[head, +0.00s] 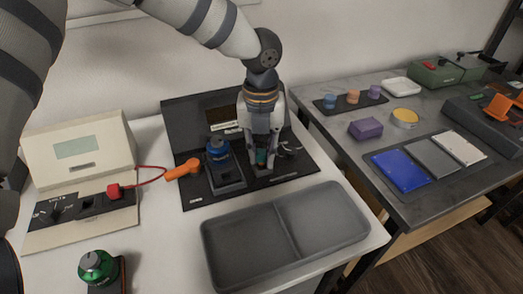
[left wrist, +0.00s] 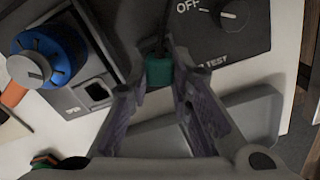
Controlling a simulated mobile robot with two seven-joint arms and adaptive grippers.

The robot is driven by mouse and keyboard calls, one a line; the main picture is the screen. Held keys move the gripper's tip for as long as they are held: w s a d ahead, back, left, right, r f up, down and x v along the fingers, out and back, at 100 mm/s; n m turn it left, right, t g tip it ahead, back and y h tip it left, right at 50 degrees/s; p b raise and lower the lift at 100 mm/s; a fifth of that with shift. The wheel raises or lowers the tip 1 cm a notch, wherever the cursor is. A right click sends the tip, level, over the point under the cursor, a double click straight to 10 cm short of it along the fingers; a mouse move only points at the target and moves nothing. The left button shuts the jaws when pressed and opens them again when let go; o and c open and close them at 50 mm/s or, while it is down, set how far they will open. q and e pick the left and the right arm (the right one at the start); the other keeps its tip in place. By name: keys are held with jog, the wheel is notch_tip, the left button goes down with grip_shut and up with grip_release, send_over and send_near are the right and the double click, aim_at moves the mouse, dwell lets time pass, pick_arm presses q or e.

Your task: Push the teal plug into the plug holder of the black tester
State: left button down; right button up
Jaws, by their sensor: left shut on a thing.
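The black tester (head: 182,120) stands open on the white table, its lid raised against the wall. Its dial panel, marked OFF and TEST, shows in the left wrist view (left wrist: 215,45). The teal plug (left wrist: 159,72) is between the fingertips of my left gripper (left wrist: 160,75), which is shut on it; a dark cable runs up from it. In the head view my left gripper (head: 262,158) points down over the tester's base, partly covering the plug. A grey block with a square opening (left wrist: 97,88) lies left of the plug. I cannot tell which part is the plug holder. My right gripper is not in view.
A blue-topped cylinder (head: 218,147) stands on the grey block, close left of my gripper. An empty two-part grey tray (head: 285,203) is in front. A second table is at right.

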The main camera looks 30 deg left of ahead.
pick_arm(q)
jog(key=shift+f, duration=0.6)
dwell(0.8)
jog(key=c, duration=1.4)
grip_release()
jog(key=shift+o, duration=0.4)
jog(key=shift+o, duration=1.1)
jog(key=shift+r, duration=0.2)
